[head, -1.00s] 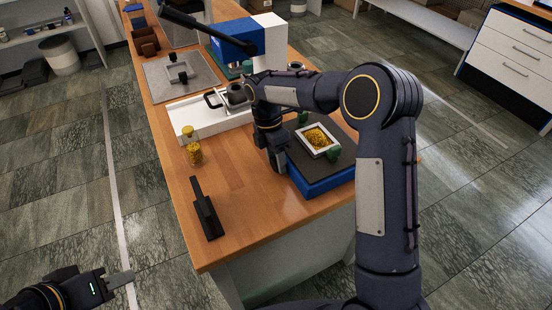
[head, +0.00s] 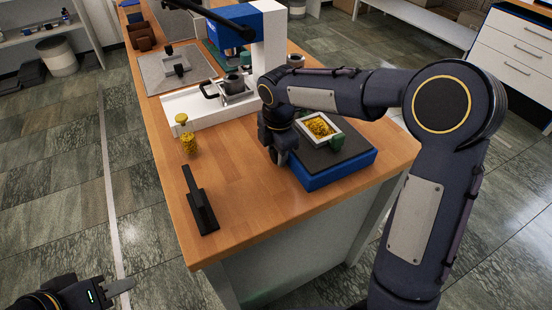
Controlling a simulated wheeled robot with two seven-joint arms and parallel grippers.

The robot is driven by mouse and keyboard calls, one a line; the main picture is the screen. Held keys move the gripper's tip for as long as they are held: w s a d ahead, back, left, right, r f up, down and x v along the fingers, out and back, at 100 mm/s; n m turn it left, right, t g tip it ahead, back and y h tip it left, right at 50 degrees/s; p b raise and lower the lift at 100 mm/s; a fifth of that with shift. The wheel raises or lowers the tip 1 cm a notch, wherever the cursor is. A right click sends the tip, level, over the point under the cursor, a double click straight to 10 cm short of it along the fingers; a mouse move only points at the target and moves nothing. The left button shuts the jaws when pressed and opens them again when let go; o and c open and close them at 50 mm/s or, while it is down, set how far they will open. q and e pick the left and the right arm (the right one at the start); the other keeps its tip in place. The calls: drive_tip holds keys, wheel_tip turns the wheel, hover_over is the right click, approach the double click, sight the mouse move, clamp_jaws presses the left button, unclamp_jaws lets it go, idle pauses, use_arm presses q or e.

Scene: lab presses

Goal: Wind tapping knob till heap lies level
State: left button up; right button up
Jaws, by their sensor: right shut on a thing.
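A blue tapping base with a dark top (head: 335,175) sits at the front right of the wooden bench. On it is a white square tray (head: 336,128) holding a heap of yellow grains (head: 319,127); how level the heap lies is too small to tell. A green clamp (head: 331,143) is at the tray's front edge. My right gripper (head: 281,158) points down at the base's left end, shut on the tapping knob, which the gripper hides. My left gripper (head: 122,286) is at the bottom left, off the bench, its finger opening unclear.
A white tray-like base (head: 205,108) and a blue and white press (head: 265,40) are further back. The front middle of the bench is clear.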

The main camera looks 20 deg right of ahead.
drive_tip(key=shift+s+f+t+b, duration=0.15)
drive_tip(key=shift+t+b, duration=0.75)
drive_tip(key=shift+b, duration=0.3)
drive_tip(key=shift+t+b, duration=0.4)
drive_tip(key=shift+b, duration=0.15)
drive_tip(key=shift+r, duration=0.2)
drive_tip(key=o, duration=1)
drive_tip(key=p+v, duration=0.1)
drive_tip(key=v, duration=0.6)
drive_tip(key=shift+s+d+r, duration=0.15)
drive_tip(key=shift+r, duration=0.2)
drive_tip(key=shift+c, duration=0.2)
